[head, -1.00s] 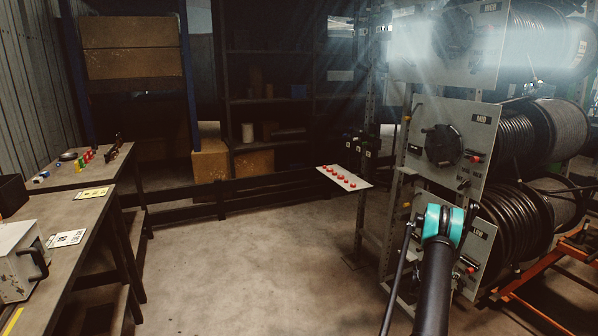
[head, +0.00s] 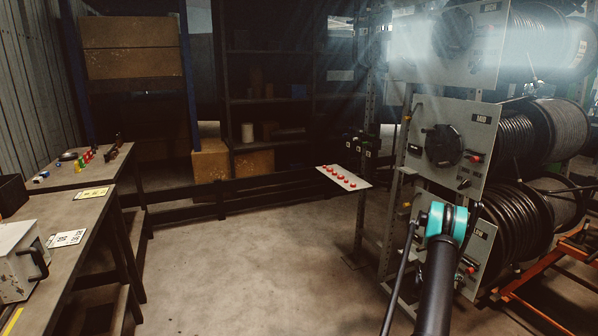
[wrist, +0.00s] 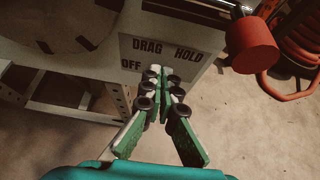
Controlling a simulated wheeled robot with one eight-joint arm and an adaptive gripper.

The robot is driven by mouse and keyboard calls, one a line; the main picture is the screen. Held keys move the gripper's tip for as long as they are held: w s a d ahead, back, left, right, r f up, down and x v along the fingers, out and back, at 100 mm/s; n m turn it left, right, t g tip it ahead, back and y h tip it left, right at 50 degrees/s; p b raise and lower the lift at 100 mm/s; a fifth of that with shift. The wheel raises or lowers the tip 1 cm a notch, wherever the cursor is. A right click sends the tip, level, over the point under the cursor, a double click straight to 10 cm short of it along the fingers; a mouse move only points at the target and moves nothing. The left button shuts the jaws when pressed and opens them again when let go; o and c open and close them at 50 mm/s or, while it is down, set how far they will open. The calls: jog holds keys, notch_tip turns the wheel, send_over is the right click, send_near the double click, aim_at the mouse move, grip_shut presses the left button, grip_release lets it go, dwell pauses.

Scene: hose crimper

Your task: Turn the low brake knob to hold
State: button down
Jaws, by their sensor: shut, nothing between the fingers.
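The low panel (head: 484,246) is at the lower right of the head view, partly covered by my arm. In the wrist view its plate shows the label (wrist: 165,52) with OFF, DRAG and HOLD. My gripper (wrist: 158,72) has its green fingers together at the tips, just below DRAG and right of OFF. The low brake knob cannot be made out; the fingers cover the spot under the lettering. Whether the fingertips touch anything is unclear. My gripper is hidden behind my arm in the head view.
A red cylindrical handle (wrist: 251,46) sticks out to the right of the label. A large round disc (wrist: 65,22) is on the plate at upper left. Hose reels (head: 513,215) stand behind the panels. An orange frame (head: 545,275) is on the floor at right. The middle floor is clear.

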jog(key=shift+s+d+f, duration=0.1)
jog(key=shift+s+d, duration=0.1)
jog(key=shift+s, duration=0.25)
jog(key=shift+s+d+f, duration=0.1)
jog(key=shift+s+d, duration=0.1)
jog(key=shift+s, duration=0.25)
jog(key=shift+r, duration=0.1)
dwell(0.3)
jog(key=s+a, duration=0.2)
jog(key=a, duration=0.3)
jog(key=shift+s+a+r, duration=0.2)
jog(key=shift+s+r, duration=0.1)
dwell(0.3)
jog(key=w+d, duration=0.4)
jog(key=w, duration=0.2)
jog(key=shift+f, duration=0.15)
dwell(0.6)
jog(key=shift+f, duration=0.25)
dwell(0.8)
